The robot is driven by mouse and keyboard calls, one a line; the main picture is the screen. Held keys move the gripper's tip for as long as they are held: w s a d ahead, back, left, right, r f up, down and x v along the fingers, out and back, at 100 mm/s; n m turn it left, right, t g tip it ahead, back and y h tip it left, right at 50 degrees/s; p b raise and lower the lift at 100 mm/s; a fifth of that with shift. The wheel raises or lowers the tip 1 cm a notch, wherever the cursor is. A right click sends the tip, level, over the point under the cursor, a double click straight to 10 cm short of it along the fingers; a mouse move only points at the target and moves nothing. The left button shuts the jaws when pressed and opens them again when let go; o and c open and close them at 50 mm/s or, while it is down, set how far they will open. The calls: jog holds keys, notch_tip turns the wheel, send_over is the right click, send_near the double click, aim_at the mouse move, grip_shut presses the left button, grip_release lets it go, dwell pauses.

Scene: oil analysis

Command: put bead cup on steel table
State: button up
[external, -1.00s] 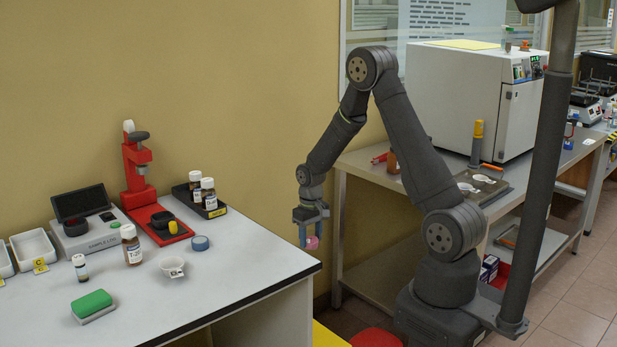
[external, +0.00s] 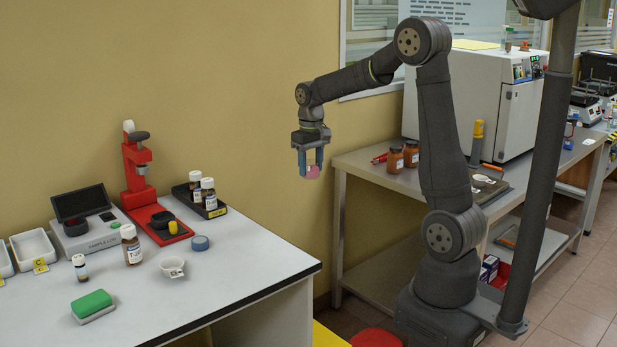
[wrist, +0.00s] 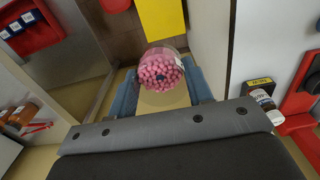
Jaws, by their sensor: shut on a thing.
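The bead cup (wrist: 161,71) is a clear round cup full of pink beads, seen from above in the wrist view. My gripper (wrist: 160,88) is shut on it, with one blue finger on each side. In the external view my gripper (external: 308,163) hangs in the air between the two tables, and the bead cup (external: 313,171) shows as a small pink patch at its fingertips. The steel table (external: 362,166) stands to the right of my gripper, partly behind my arm, with a lower shelf.
Brown jars (external: 396,160), a red tool (external: 379,158) and a large white oven (external: 470,100) stand on the steel table. Its left front corner looks bare.

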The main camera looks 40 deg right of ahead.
notch_tip(320, 180, up, 4)
jog(key=shift+r, duration=0.1)
jog(key=w+a+n, duration=0.3)
jog(key=a, duration=0.8)
jog(key=w+a+n, duration=0.3)
jog(key=a+n, duration=0.1)
jog(key=a, duration=0.6)
jog(key=s+a+n, duration=0.2)
jog(key=a+n, duration=0.1)
jog(key=a, duration=0.9)
jog(key=s+a+n, duration=0.3)
jog(key=a, duration=1)
jog(key=shift+n, duration=0.3)
jog(key=s+a+f, duration=0.1)
jog(key=a+f, duration=0.2)
jog(key=f, duration=0.1)
jog(key=s+a+f, duration=0.1)
jog(key=a+f, duration=0.3)
jog(key=s+a+f, duration=0.1)
jog(key=a+f, duration=0.3)
jog(key=shift+s+f, duration=0.3)
jog(key=shift+f, duration=2.05)
